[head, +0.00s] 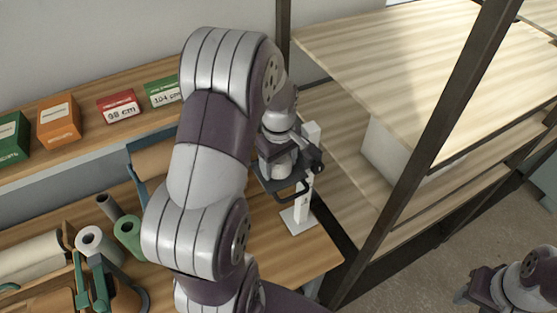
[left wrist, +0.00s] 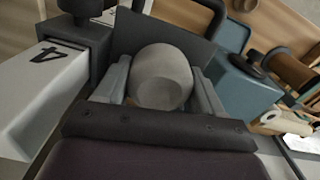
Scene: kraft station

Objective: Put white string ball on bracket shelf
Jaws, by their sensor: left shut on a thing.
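The white string ball (left wrist: 163,78) sits between the two grey fingers of my left gripper (left wrist: 160,88), which is shut on it. A dark flat plate (left wrist: 182,40), which looks like the bracket shelf, is right behind the ball; I cannot tell whether they touch. In the head view the dark bracket shelf (head: 270,184) shows on a white post (head: 303,205), partly covered by my left arm. My left gripper (head: 284,162) is at this shelf. The ball is not clear there. My right gripper (head: 464,293) is at the lower right, too small to judge.
A wooden rack (head: 380,40) with dark uprights stands right of the post. Red (head: 120,105), orange (head: 58,122) and green (head: 163,91) boxes line the back ledge. Rolls and spools (head: 97,243) crowd the left bench. A white block marked 4 (left wrist: 45,85) is close left in the wrist view.

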